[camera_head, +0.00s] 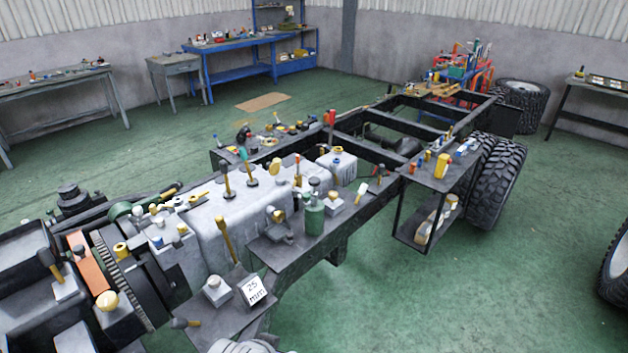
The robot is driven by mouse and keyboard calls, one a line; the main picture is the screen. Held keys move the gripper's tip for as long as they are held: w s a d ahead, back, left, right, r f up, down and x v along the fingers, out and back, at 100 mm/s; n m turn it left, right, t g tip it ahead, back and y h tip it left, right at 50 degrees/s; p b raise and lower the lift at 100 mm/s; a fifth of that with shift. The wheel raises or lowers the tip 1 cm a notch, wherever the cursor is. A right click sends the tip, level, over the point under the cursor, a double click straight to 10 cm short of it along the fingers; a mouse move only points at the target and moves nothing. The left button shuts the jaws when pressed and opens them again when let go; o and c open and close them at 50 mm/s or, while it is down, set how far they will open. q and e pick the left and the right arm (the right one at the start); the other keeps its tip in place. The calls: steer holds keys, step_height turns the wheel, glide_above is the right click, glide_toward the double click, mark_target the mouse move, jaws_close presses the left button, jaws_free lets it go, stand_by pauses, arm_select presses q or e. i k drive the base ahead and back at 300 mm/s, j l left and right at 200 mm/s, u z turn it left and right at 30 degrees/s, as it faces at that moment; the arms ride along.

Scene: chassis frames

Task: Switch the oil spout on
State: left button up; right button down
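I cannot tell for sure which fitting is the oil spout. A green canister (314,216) with a dark knob-like top stands upright on a dark side plate of the chassis, near the middle of the view. Several small levers and knobs stand around it on the chassis, among them a yellow-handled lever (224,238) on the grey block to its left. Whether any of them is on or off does not show. Neither of my grippers can be made out in the view.
The long dark chassis frame (383,152) runs from lower left to upper right, crowded with small parts. A shelf unit (433,180) and large tyres (497,182) stand at its right. Blue (235,73) and grey benches line the back.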

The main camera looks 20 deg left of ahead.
mark_target(309, 200)
steer(key=i+u, duration=0.2)
steer(key=i, duration=0.4)
steer(key=i+l+u, duration=0.2)
steer(key=i, duration=0.45)
steer(key=j, duration=0.1)
